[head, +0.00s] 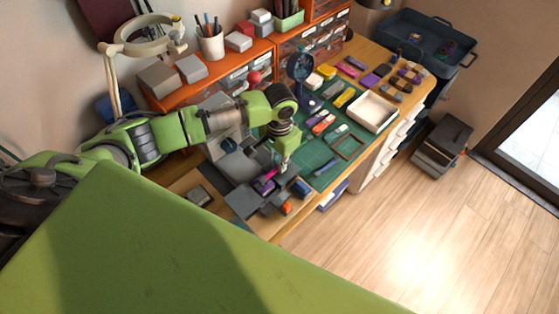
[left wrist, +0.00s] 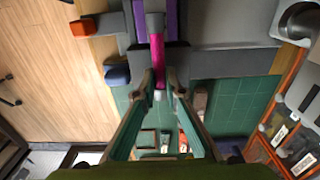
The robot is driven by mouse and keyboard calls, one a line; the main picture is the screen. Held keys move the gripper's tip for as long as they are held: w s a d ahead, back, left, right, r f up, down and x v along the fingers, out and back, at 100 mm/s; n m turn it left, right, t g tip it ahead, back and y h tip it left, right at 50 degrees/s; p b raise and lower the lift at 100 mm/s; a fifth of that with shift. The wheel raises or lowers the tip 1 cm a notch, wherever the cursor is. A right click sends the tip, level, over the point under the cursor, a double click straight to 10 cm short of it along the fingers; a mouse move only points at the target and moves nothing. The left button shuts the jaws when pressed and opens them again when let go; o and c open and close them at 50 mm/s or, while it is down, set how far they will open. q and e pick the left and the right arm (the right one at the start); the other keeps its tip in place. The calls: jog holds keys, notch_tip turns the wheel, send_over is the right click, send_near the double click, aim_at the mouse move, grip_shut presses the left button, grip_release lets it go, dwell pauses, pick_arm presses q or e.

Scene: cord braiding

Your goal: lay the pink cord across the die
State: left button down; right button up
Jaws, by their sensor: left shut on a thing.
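The pink cord (head: 267,175) shows as a short magenta piece below my left gripper (head: 276,167) in the head view. In the left wrist view, the pink cord (left wrist: 158,58) runs straight from between the fingertips of my left gripper (left wrist: 161,80) toward a grey block (left wrist: 155,22). The fingers are close together around its near end, which has a pale tip. Purple strips (left wrist: 170,18) lie on both sides of the grey block. Grey blocks (head: 242,201) stand below the gripper; I cannot tell which part is the die. My right gripper is not in view.
An orange piece (head: 287,208) and a blue block (head: 301,187) sit beside the grey blocks, near the bench's front edge. A green cutting mat (head: 322,155) holds small parts and a wooden frame (head: 348,146). A white tray (head: 372,110) stands farther right. Orange drawers line the back.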

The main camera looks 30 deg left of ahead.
pick_arm(q)
jog(key=shift+f+p, duration=0.25)
jog(key=shift+p, duration=0.05)
dwell(0.5)
jog(key=c, duration=2)
grip_release()
jog(key=shift+r, duration=0.15)
notch_tip(320, 180, up, 12)
jog(key=shift+f, duration=0.15)
